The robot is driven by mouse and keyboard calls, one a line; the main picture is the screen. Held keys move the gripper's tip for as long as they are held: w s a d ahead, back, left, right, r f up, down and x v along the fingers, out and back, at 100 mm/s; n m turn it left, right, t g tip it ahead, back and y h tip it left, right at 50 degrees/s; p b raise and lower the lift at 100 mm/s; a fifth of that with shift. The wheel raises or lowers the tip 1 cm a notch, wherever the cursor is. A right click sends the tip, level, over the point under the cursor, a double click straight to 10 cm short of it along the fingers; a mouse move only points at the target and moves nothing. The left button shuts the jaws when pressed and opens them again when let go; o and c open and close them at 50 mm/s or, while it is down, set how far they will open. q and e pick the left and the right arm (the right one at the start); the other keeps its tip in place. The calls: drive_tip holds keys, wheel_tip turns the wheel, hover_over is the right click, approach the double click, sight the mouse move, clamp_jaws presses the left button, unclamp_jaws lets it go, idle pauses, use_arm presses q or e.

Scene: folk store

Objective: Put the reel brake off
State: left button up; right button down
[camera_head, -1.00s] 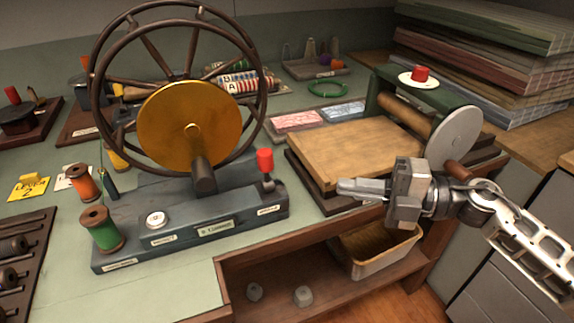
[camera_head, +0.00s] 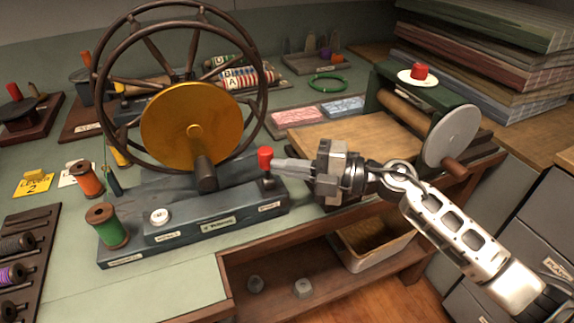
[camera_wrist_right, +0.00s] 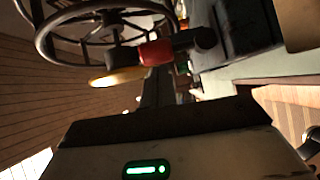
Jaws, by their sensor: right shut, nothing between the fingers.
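The reel (camera_head: 195,125) is a large dark spoked wheel with a gold disc, standing on a grey base (camera_head: 185,225) with labels. A short lever with a red knob (camera_head: 265,158) stands upright at the base's right end; its label is too small to read. The red knob also shows in the right wrist view (camera_wrist_right: 155,52). My right gripper (camera_head: 277,168) is shut and empty, its fingertips right beside the lever just below the red knob. I cannot tell whether they touch it. My left gripper is not in view.
A white button (camera_head: 159,217) sits on the base's front. Green (camera_head: 108,226) and orange (camera_head: 89,180) thread spools stand at its left. A wooden-topped press with a roller (camera_head: 405,115) is behind my right arm. An open bin (camera_head: 372,250) sits on the shelf below.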

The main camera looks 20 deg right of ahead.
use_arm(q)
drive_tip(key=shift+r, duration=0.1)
